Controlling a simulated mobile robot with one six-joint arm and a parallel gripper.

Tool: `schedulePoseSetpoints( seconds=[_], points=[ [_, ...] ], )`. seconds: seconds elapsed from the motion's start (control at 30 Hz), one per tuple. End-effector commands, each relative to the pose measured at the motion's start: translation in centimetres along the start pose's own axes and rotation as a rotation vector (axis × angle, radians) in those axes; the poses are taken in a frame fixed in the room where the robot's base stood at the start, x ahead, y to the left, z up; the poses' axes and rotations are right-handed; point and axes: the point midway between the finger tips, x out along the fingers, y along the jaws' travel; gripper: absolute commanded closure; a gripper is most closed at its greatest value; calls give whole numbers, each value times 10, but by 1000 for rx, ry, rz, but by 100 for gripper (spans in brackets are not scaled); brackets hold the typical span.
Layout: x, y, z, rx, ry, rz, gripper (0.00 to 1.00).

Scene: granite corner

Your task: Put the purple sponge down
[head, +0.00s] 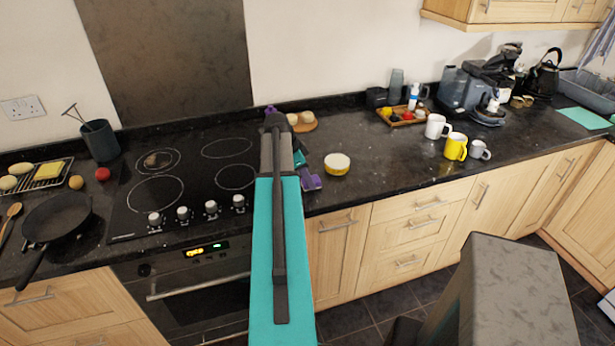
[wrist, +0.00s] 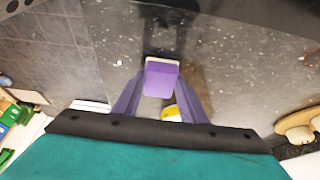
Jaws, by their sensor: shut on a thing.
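The purple sponge (wrist: 161,77) has a pale strip along its far edge. In the wrist view my gripper (wrist: 158,88) is shut on it, with a purple finger on each side. Dark speckled counter (wrist: 225,65) shows around and beyond the sponge. I cannot tell how much gap there is beneath it. In the head view, my teal arm hides most of the gripper. Purple parts show at the arm's right edge, left of a yellow and white bowl (head: 337,164); sponge and fingers are hard to tell apart there.
The hob (head: 185,180) is left of my arm. A board with rolls (head: 303,122) lies behind the gripper. A wooden tray (head: 405,121), white mug (head: 437,127) and yellow mug (head: 456,147) stand to the right. Counter between bowl and mugs is clear.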

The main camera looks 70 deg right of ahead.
Motion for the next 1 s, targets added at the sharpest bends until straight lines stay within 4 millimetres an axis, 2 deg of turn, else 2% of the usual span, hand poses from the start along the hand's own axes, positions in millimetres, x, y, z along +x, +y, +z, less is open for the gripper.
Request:
schedulePoseSetpoints(
  seconds=[0.3, 0.33, 0.43, 0.77, 1.0],
  points=[
    [3, 0, 1, 0, 0, 0, 83],
    [3, 0, 1, 0, 0, 0, 59],
    [2, 0, 1, 0, 0, 0, 43],
    [2, 0, 0, 0, 0, 0, 43],
    [-6, 0, 0, 1, 0, 0, 43]
  ],
)
